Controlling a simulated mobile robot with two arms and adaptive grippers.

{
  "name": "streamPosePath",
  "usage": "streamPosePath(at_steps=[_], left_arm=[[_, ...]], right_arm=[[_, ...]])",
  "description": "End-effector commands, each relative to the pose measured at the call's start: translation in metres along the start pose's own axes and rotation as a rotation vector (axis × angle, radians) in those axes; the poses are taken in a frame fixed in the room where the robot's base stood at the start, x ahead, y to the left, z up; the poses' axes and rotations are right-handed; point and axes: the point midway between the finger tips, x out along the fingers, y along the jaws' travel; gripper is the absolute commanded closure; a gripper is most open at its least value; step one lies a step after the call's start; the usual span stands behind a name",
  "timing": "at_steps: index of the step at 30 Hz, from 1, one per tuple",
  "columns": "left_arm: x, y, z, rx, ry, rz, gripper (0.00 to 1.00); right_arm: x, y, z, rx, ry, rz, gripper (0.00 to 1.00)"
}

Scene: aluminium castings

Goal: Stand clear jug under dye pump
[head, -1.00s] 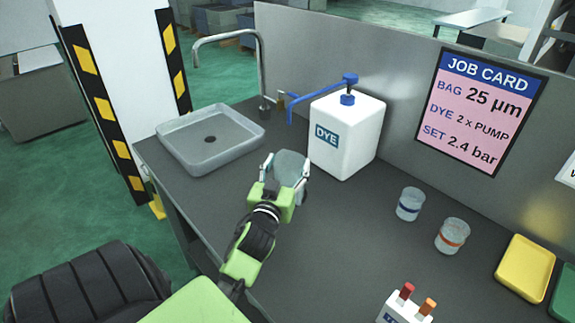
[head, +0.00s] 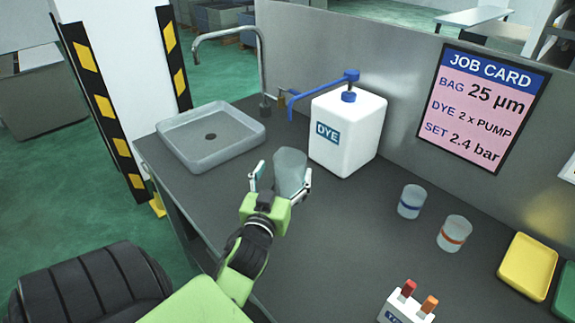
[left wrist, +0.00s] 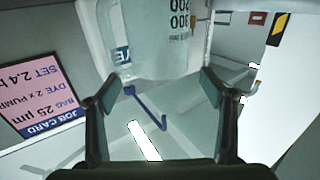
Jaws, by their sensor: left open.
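The clear jug (head: 291,170) stands upright on the bench, left of the white dye container (head: 345,140) with its blue pump (head: 348,80). The pump's spout (head: 291,108) shows above the jug; I cannot tell whether it is directly overhead. My left gripper (head: 281,178) is open, its fingers spread either side of the jug's near part. In the left wrist view the jug (left wrist: 155,45) with dark markings shows beyond the open fingers (left wrist: 158,88), and the blue spout (left wrist: 150,108) appears below it. My right gripper is not in view.
A grey sink basin (head: 180,150) with a tall tap (head: 262,70) is at the left. Blue-banded (head: 411,202) and orange-banded (head: 454,233) cups, a yellow tray (head: 526,265) and a small white holder (head: 402,307) are to the right. The bench middle is clear.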

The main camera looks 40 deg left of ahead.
Motion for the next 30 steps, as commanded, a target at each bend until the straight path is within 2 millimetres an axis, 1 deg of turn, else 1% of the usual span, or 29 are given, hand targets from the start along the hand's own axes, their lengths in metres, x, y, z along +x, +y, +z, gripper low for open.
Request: streamPosePath(at_steps=[1,6,9,12,16,30], left_arm=[[-0.013,0.0,0.004,-0.001,-0.003,-0.001,0.24],[-0.047,-0.001,0.003,-0.001,-0.003,-0.002,0.24],[-0.061,0.0,0.003,0.0,-0.003,-0.001,0.24],[-0.07,-0.001,0.001,0.0,-0.002,-0.001,0.24],[-0.074,0.0,0.0,0.0,0.001,-0.001,0.24],[-0.074,0.0,0.0,0.0,0.0,-0.001,0.24]], right_arm=[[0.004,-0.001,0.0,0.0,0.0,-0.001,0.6],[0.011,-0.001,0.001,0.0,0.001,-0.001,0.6],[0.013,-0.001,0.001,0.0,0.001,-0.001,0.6],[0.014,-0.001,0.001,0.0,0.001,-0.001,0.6],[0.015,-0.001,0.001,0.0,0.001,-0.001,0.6],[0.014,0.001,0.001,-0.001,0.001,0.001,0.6]])
